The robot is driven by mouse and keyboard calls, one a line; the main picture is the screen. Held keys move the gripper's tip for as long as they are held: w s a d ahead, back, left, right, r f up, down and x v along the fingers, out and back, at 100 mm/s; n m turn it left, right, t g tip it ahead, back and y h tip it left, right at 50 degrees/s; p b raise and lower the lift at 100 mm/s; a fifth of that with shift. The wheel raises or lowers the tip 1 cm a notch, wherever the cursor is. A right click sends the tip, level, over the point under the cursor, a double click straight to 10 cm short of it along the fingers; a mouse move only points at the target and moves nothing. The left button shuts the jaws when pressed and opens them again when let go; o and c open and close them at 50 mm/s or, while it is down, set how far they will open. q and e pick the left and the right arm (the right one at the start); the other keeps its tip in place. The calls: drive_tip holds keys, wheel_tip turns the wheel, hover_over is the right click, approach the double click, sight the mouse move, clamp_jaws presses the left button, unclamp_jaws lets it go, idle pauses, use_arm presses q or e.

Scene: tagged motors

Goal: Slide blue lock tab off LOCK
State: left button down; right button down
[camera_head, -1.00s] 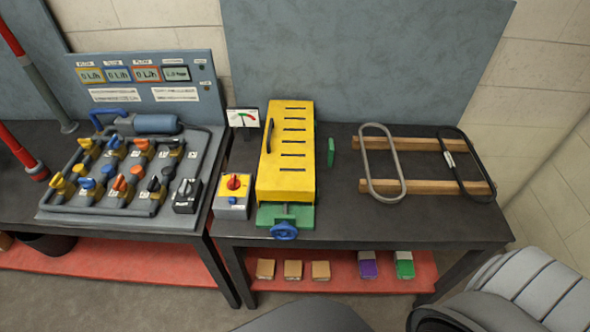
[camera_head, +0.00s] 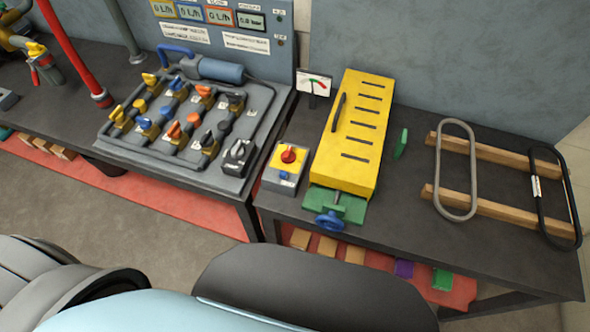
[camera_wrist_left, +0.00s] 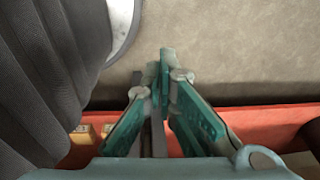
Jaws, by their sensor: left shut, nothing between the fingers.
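No part marked LOCK and no separate blue lock tab can be told apart in these views; labels are too small to read. The head view shows a valve panel (camera_head: 258,165) with blue, orange, yellow and black handles and a blue pipe handle (camera_head: 176,49). Right of it are a grey switch box with a red knob on a yellow plate (camera_head: 289,155) and a yellow slotted housing (camera_head: 349,150) with a blue handwheel (camera_head: 330,221) in front. My left gripper (camera_wrist_left: 166,58) is shut and empty above the floor in its wrist view. My right gripper is not in view.
Two dark tables stand side by side, the right one (camera_head: 410,223) with a green plate (camera_head: 401,143) and wooden rails (camera_head: 490,203) holding two loops. A red lower shelf (camera_head: 185,199) runs below.

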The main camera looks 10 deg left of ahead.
use_arm(q)
drive_tip(key=w+r+t+p, duration=0.1)
drive_tip(key=w+r+p, duration=0.1)
drive_tip(key=w+r, duration=1.05)
drive_tip(key=w+d+r+m+t+p, duration=0.15)
drive_tip(key=w+r, duration=0.25)
drive_tip(key=r, duration=0.7)
drive_tip(key=w+d+r+m+g+p, duration=0.1)
drive_tip(key=w+d+r, duration=0.15)
drive_tip(key=r, duration=0.75)
drive_tip(key=w+d+r+m+g+h, duration=0.1)
drive_tip(key=w+d+r+m, duration=0.1)
drive_tip(key=w+m, duration=0.3)
drive_tip(key=w+d+r+m+g+h, duration=0.1)
drive_tip(key=w+d+r+m+h, duration=0.1)
drive_tip(key=w+m, duration=0.3)
drive_tip(key=w+d+r+m+g+h, duration=0.1)
drive_tip(key=w+d+r+m, duration=0.3)
drive_tip(key=w, duration=0.7)
drive_tip(key=shift+r+m+h, duration=0.3)
drive_tip(key=shift+r+m, duration=0.05)
drive_tip(key=shift+m, duration=0.6)
drive_tip(key=shift+d+b, duration=0.1)
drive_tip(key=shift+b, duration=0.2)
